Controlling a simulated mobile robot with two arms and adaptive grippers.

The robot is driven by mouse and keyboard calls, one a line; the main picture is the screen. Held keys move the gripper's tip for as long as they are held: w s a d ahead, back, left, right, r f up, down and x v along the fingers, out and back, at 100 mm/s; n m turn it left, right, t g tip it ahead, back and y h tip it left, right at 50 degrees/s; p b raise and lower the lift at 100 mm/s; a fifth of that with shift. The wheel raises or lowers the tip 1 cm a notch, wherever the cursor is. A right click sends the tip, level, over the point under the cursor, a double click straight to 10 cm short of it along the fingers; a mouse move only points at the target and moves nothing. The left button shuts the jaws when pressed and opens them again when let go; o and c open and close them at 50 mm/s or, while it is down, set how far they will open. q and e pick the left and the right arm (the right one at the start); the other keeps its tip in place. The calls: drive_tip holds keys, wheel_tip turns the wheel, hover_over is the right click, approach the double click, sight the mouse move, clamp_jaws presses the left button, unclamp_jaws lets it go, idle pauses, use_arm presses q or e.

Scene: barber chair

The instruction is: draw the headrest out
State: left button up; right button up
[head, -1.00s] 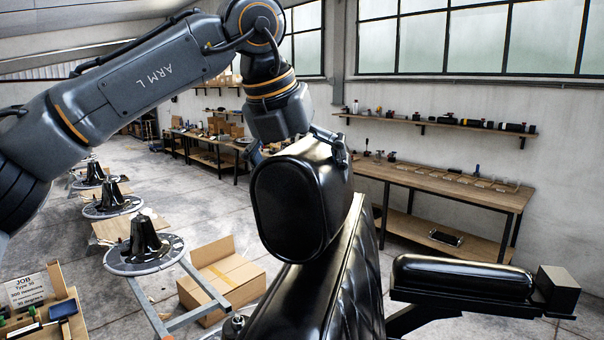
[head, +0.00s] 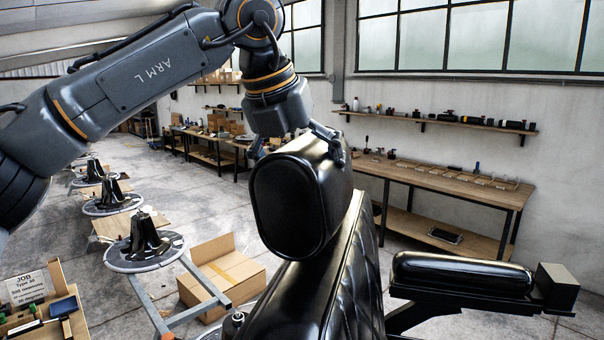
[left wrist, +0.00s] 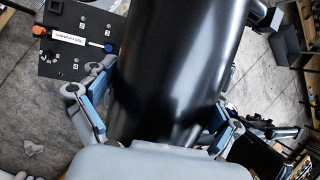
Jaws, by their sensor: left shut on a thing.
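The black headrest (head: 290,205) sits at the top of the barber chair's quilted backrest (head: 345,290) in the head view. Its lower edge is close to the top of the backrest, and any post between them is hidden. My left gripper (head: 300,140) comes down from above and is shut on the headrest, one finger on each side. In the left wrist view the blue-padded fingers of the gripper (left wrist: 160,115) flank the glossy headrest (left wrist: 175,70). My right gripper is in neither view.
A padded armrest (head: 460,275) juts out at the right. A workbench (head: 440,185) stands along the wall behind. Space above the headrest is taken by my left arm.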

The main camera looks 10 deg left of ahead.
sight(298, 140)
use_arm(q)
drive_tip(key=shift+f, duration=0.5)
drive_tip(key=shift+r, duration=0.6)
drive_tip(key=shift+c, duration=0.7)
drive_tip(key=shift+w+a+r, duration=0.1)
drive_tip(key=shift+a+r, duration=0.05)
drive_tip(key=shift+r, duration=0.6)
drive_tip(key=shift+w+a+r, duration=0.1)
drive_tip(key=shift+r, duration=0.65)
drive_tip(key=shift+a+r, duration=0.1)
drive_tip(key=shift+r, duration=0.4)
drive_tip(key=shift+a+r, duration=0.1)
drive_tip(key=shift+r, duration=0.45)
drive_tip(key=shift+a+r, duration=0.25)
drive_tip(key=shift+r, duration=1.1)
drive_tip(key=shift+a+r, duration=0.25)
drive_tip(key=shift+r, duration=1.1)
drive_tip(key=shift+a+r, duration=0.25)
drive_tip(key=shift+r, duration=1.1)
